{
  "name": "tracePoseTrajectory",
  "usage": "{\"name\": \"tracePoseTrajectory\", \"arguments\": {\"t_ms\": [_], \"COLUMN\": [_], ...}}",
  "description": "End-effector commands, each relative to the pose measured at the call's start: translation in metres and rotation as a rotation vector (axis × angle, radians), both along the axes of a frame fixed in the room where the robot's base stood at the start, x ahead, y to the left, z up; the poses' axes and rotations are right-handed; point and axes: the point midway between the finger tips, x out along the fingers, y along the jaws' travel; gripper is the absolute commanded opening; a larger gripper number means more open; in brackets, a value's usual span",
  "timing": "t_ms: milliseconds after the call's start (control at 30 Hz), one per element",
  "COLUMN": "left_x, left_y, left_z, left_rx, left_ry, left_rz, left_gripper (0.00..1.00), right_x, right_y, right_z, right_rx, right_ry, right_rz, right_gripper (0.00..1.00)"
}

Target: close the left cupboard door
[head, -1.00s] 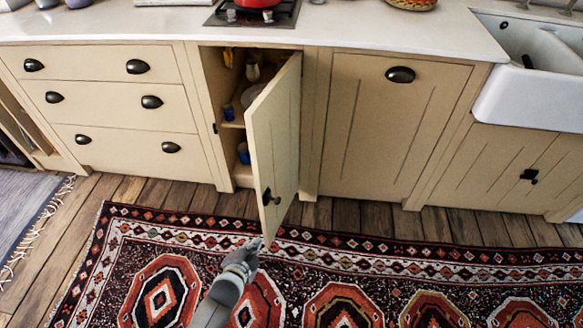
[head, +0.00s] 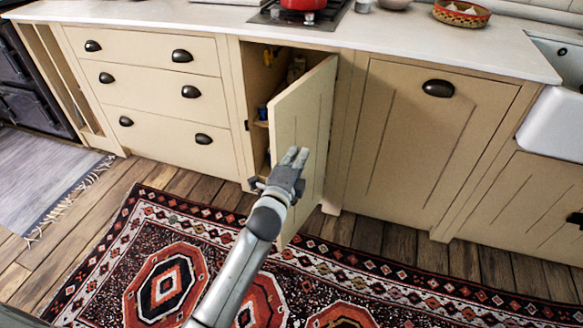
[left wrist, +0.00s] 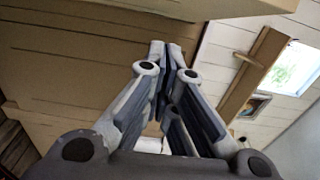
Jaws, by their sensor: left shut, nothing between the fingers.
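My left gripper (head: 294,154) is shut and empty, in front of the door's outer face in the head view. I cannot tell whether its fingertips touch the door. The arm covers the lower part of the door, and the door's knob is hidden. In the left wrist view the shut fingers (left wrist: 171,48) point at a cream panelled surface. My right gripper is not in view.
A drawer unit (head: 150,95) stands left of the cupboard and a panelled front (head: 425,150) stands right of it. A red pot (head: 303,4) is on the hob above. A patterned rug (head: 165,285) covers the floor in front.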

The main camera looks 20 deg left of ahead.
Motion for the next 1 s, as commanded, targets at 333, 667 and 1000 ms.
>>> {"name": "tracePoseTrajectory", "arguments": {"t_ms": [333,667,1000], "left_x": [0.036,0.039,0.04], "left_y": [0.027,0.037,0.04], "left_z": [0.0,0.0,0.0], "left_rx": [0.002,-0.002,0.002], "left_ry": [0.0,0.001,0.0], "left_rz": [0.001,0.0,-0.005], "left_gripper": [0.0,0.0,0.0], "right_x": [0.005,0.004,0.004], "right_y": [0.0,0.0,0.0], "right_z": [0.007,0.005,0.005], "right_rx": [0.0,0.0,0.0], "right_ry": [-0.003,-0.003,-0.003], "right_rz": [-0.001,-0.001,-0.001], "right_gripper": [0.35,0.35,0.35]}}
